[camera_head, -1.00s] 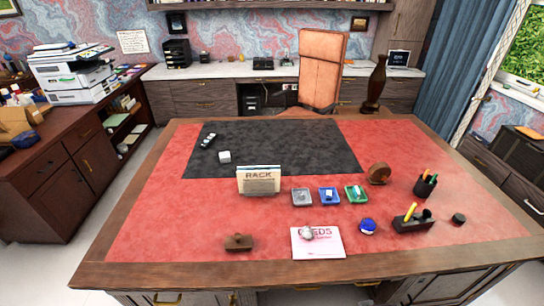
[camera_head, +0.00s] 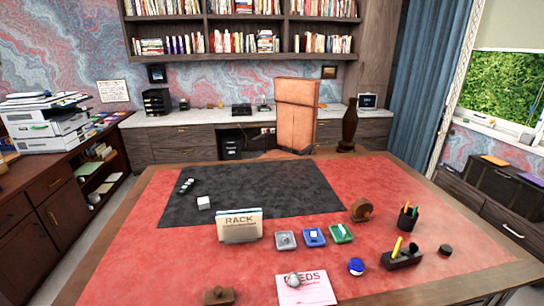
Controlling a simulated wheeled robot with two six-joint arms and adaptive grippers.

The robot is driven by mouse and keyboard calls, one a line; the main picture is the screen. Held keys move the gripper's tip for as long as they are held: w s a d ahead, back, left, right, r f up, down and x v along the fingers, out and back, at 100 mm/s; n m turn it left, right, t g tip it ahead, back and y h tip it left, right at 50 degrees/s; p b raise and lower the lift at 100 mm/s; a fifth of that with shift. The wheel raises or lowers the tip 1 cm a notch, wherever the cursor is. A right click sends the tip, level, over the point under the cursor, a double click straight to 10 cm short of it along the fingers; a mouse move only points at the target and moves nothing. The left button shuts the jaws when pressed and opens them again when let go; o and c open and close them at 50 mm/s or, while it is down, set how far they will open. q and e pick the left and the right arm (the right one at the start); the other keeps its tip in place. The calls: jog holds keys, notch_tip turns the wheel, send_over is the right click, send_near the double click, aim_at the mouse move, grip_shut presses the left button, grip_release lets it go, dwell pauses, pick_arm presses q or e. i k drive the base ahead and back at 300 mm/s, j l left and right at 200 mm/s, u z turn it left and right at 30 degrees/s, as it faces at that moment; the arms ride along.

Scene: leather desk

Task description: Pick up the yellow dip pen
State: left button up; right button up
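A yellow pen (camera_head: 397,246) leans upright in a black desk stand (camera_head: 404,260) at the right front of the desk. A dark round piece sits beside it on the stand. A black pen cup (camera_head: 408,221) with several coloured pens stands just behind. Whether the yellow pen is a dip pen is too small to tell. Neither of my grippers is in view.
The red desk (camera_head: 150,260) has a dark mat (camera_head: 255,190). Near the stand are a blue round item (camera_head: 356,266), a small dark pot (camera_head: 445,250) and a brown round item (camera_head: 361,209). A rack (camera_head: 240,226), small trays (camera_head: 313,237) and papers (camera_head: 306,290) lie further left.

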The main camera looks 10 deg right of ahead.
aim_at(399, 244)
jog(key=i+l+z, duration=0.3)
jog(key=l, duration=0.15)
jog(key=i+l+z, duration=0.15)
jog(key=l+z, duration=0.15)
jog(key=i+l+z, duration=0.35)
jog(key=k+l, duration=0.05)
jog(key=l, duration=0.1)
